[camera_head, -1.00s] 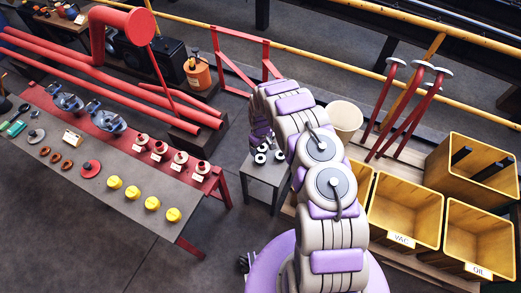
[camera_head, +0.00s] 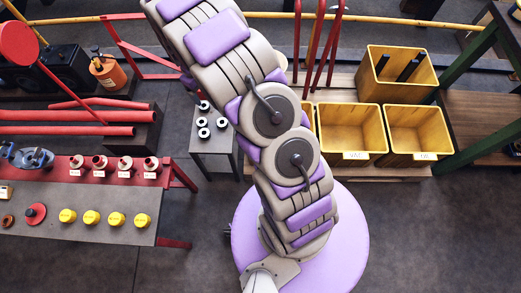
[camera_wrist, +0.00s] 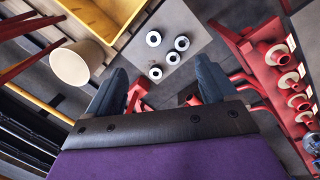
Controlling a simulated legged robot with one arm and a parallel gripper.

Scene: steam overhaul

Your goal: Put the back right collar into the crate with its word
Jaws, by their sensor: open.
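Several dark collars with pale ring faces (camera_head: 221,122) stand on a small grey table (camera_head: 214,143), left of my arm in the head view. One is at the back (camera_head: 203,105), and another sits furthest right. The wrist view shows them too (camera_wrist: 182,43), beyond my gripper (camera_wrist: 161,66). My gripper is open and empty, apart from the collars. The head view does not show it. Yellow crates, a middle one (camera_head: 350,128) and a right one (camera_head: 415,128), carry front labels too small to read surely now; a third (camera_head: 309,117) is partly behind my arm. No word on the collars is readable.
A red-edged bench (camera_head: 95,205) at left holds red flanged fittings (camera_head: 125,166) and yellow knobs (camera_head: 91,217). A yellow crate with dark bars (camera_head: 397,72) stands behind the others. Red posts (camera_head: 322,50) rise behind the crates. A cream bucket (camera_wrist: 77,64) is near my gripper's left.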

